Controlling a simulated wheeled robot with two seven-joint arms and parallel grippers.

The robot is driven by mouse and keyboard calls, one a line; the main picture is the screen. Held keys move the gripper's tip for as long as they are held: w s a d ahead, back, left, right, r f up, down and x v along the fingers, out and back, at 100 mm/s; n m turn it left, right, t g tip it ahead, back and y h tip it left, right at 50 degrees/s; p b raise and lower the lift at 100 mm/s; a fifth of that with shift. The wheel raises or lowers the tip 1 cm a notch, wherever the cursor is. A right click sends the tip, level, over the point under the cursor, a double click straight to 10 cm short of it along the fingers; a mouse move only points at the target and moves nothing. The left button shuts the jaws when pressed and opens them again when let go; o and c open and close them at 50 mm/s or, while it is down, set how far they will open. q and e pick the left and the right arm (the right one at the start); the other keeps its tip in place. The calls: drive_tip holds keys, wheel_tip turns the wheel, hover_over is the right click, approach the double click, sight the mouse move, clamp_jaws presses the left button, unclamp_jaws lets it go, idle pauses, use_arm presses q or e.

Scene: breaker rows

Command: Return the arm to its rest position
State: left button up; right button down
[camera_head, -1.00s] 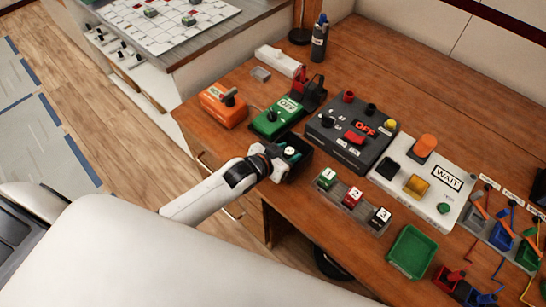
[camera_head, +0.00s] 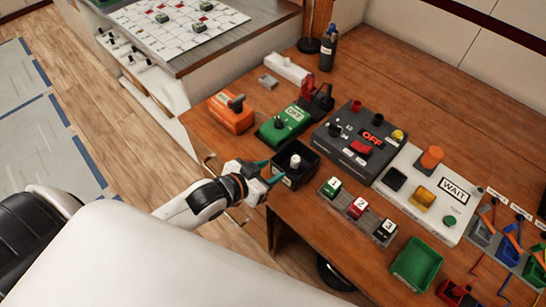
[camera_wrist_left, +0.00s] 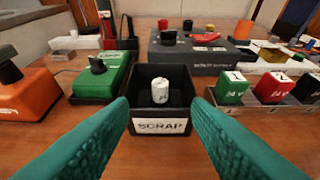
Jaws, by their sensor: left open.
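My left gripper (camera_head: 270,176) is at the near left edge of the desk, just in front of a small black bin. Its two teal fingers are spread with nothing between them; they show in the left wrist view (camera_wrist_left: 160,104) on either side of the bin's front. The black bin (camera_wrist_left: 160,126) is labelled SCRAP, and it also shows in the head view (camera_head: 310,169). A small white cylinder (camera_wrist_left: 160,91) stands upright inside it, and it shows in the head view (camera_head: 295,161) too. My right gripper is not in view.
An orange box (camera_head: 231,113) and a green switch box (camera_head: 283,125) stand behind the bin. A dark grey OFF panel (camera_head: 345,140) is to the right. Numbered blocks 1, 2 and 3 (camera_head: 357,208) sit close to the gripper's right. Floor (camera_head: 130,150) is clear at left.

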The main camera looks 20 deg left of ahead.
use_arm(q)
drive_tip(key=s+a+f+n+g+y, duration=0.15)
drive_tip(key=s+g, duration=0.25)
drive_tip(key=s, duration=0.4)
drive_tip(key=s+a+f+n+g+y, duration=0.1)
drive_tip(key=s+g+y, duration=0.25)
drive_tip(key=s, duration=0.45)
wheel_tip(320, 180, down, 28)
drive_tip(key=s+r+g+h, duration=0.1)
drive_tip(key=s+g, duration=0.1)
drive_tip(key=s+a+f, duration=0.2)
drive_tip(key=s+f, duration=1.2)
drive_tip(key=s, duration=0.1)
drive_tip(key=shift+s+a+f+m+g, duration=0.2)
drive_tip(key=shift+s+f+m+g, duration=0.15)
drive_tip(key=shift+m+g, duration=0.1)
